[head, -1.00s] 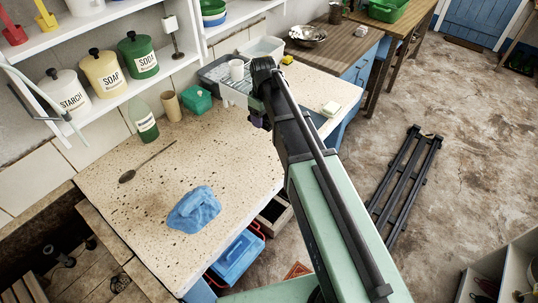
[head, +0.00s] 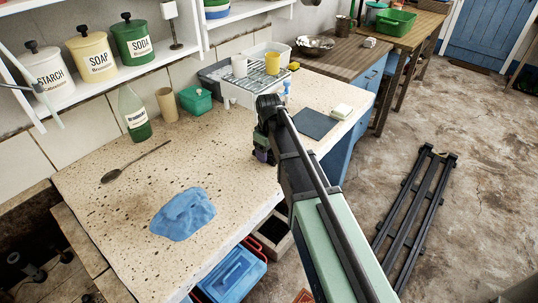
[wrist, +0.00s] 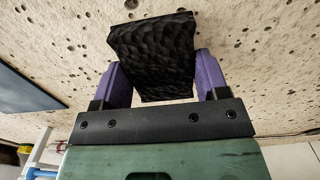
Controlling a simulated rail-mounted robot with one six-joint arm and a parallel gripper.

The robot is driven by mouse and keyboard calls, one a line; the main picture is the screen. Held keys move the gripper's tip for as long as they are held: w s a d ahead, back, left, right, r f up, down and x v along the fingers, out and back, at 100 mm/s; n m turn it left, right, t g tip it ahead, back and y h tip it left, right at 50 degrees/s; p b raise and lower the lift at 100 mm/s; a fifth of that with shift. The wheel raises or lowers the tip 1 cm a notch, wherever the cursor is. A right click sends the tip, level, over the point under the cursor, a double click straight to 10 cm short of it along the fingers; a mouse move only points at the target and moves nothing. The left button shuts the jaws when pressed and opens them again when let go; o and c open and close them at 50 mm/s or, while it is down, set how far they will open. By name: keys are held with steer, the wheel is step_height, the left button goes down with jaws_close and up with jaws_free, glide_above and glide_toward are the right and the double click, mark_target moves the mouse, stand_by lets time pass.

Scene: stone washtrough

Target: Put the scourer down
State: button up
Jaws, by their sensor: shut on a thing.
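The scourer (wrist: 153,55) is a black block with a rough, dimpled face. In the wrist view it sits between the two purple fingers of my gripper (wrist: 158,82), which is shut on it. The pale speckled counter (wrist: 255,75) fills the background behind it; I cannot tell whether the scourer touches it. In the head view my gripper (head: 262,150) is over the right part of the counter, left of a dark flat mat (head: 313,123). My arm hides the scourer there.
A blue cloth (head: 183,213) lies crumpled at the front, with a spoon (head: 135,162) behind it. A green bottle (head: 134,115), a beaker (head: 167,104) and a teal box (head: 196,100) stand along the wall. A rack (head: 265,77) holds cups. The counter's middle is clear.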

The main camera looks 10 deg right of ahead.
mark_target(269, 151)
steer(key=shift+f+b, duration=0.2)
steer(key=shift+b, duration=0.1)
steer(key=o, duration=0.9)
steer(key=shift+r, duration=0.1)
step_height(269, 151, up, 13)
steer(key=p, duration=1.3)
steer(key=s+m, duration=0.2)
steer(key=s, duration=0.5)
steer(key=s+m, duration=0.3)
steer(key=s, duration=0.4)
steer(key=s+m, duration=0.2)
steer(key=s, duration=0.5)
steer(key=shift+f, duration=0.35)
